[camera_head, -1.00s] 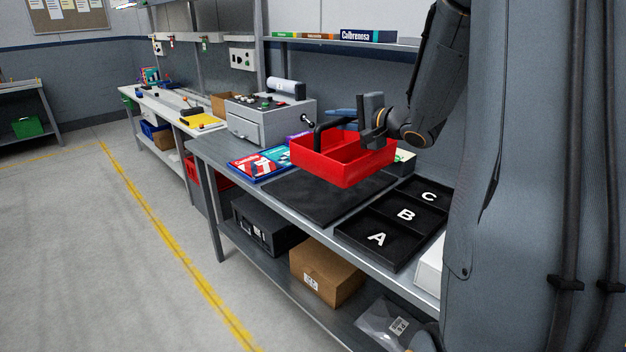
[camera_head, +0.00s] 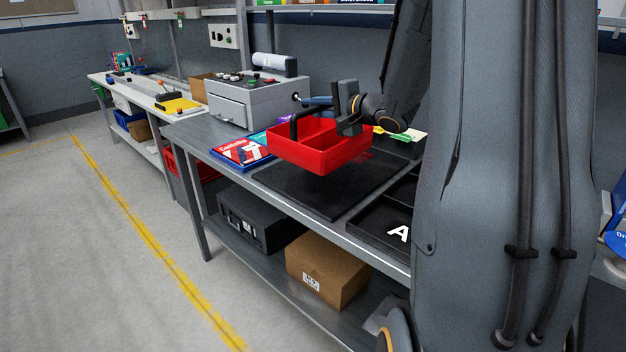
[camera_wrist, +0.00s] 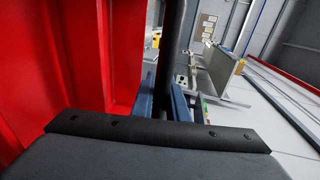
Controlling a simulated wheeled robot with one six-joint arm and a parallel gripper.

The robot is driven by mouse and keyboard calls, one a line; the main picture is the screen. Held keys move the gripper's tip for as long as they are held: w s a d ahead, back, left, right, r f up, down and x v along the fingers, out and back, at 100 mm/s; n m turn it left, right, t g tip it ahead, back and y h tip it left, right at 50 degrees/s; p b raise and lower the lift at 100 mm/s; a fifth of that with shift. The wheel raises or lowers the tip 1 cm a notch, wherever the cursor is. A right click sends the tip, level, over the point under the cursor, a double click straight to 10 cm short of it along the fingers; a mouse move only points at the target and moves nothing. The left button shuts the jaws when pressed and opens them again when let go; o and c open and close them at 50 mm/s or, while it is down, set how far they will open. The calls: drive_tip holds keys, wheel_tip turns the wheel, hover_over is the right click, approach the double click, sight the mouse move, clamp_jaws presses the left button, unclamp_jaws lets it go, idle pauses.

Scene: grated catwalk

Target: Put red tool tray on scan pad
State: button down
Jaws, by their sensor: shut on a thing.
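The red tool tray (camera_head: 335,158) is an open box with a divider and a dark handle. It hangs level, a little above the black scan pad (camera_head: 300,195) on the grey workbench. My gripper (camera_head: 318,108) is shut on the tray's handle. In the wrist view the tray (camera_wrist: 70,60) fills the left side, and the dark handle bar stands between the blue fingers of my gripper (camera_wrist: 167,100). The tray hides the back part of the pad.
A lettered black tray (camera_head: 385,222) lies right of the pad, partly behind my arm. Books (camera_head: 240,152) lie left of the pad, with a grey control box (camera_head: 250,95) behind them. A cardboard box (camera_head: 325,270) and a black case (camera_head: 255,222) sit on the lower shelf.

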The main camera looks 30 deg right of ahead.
sight(353, 147)
drive_tip(key=shift+d+f, duration=0.1)
drive_tip(key=shift+f, duration=0.35)
drive_tip(key=f, duration=0.3)
drive_tip(key=d+f, duration=0.1)
drive_tip(key=f, duration=0.1)
drive_tip(key=shift+s+f, duration=0.1)
drive_tip(key=shift+f, duration=2)
drive_tip(key=shift+a, duration=0.1)
drive_tip(key=c, duration=1.7)
unclamp_jaws()
drive_tip(key=shift+f, duration=0.1)
drive_tip(key=shift+c, duration=0.2)
drive_tip(key=v, duration=1.2)
